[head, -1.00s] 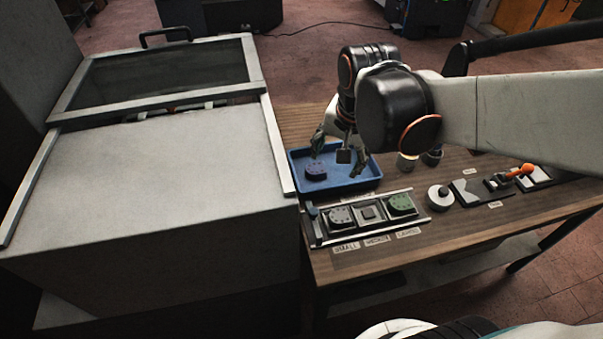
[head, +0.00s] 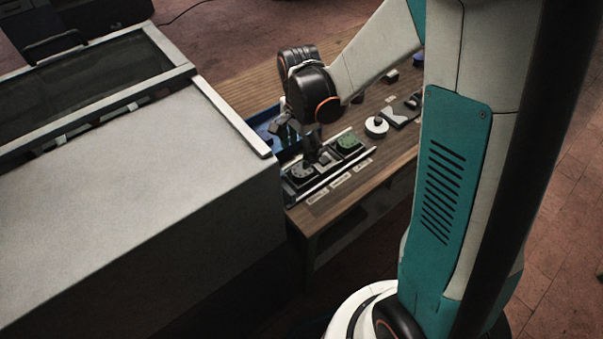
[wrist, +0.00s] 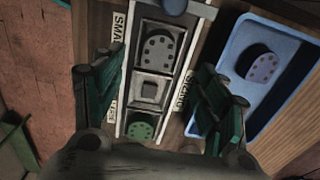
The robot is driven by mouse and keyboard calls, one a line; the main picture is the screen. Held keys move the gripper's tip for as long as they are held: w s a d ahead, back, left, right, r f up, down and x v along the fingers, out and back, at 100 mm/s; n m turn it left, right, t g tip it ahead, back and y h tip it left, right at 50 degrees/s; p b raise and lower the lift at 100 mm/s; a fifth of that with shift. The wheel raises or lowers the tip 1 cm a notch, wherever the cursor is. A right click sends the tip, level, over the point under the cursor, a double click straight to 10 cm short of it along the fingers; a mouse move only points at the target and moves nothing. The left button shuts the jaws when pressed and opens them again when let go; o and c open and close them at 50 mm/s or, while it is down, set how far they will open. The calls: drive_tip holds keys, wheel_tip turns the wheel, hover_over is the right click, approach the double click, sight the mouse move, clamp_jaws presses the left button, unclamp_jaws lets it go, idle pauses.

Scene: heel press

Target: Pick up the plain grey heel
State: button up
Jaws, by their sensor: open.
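A plain grey heel (wrist: 158,50), a rounded block with small dark holes, sits in the slot at the "SMALL" end of the rack (wrist: 112,112). In the head view the grey heel (head: 301,174) shows just left of and below my gripper (head: 317,158). In the wrist view my gripper (wrist: 157,78) is open and empty, its fingers spread on either side of the rack with the grey heel ahead between them. A green heel (wrist: 140,128) sits in the "LARGE" end slot.
A blue tray (wrist: 226,72) beside the rack holds a purple heel (wrist: 263,68). In the head view a large grey machine (head: 150,210) stands close on the left. A white round piece (head: 376,126) lies on the wooden table (head: 392,160) to the right.

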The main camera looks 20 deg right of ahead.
sight(302, 170)
wheel_tip(302, 170, down, 3)
drive_tip(key=shift+f+b, duration=0.2)
drive_tip(key=shift+b, duration=0.25)
drive_tip(key=f, duration=0.1)
drive_tip(key=f+b, duration=0.1)
drive_tip(key=f, duration=0.1)
drive_tip(key=f+b, duration=0.1)
drive_tip(key=f, duration=0.1)
drive_tip(key=shift+w+d+f, duration=0.1)
drive_tip(key=shift+d, duration=0.2)
drive_tip(key=c, duration=1.1)
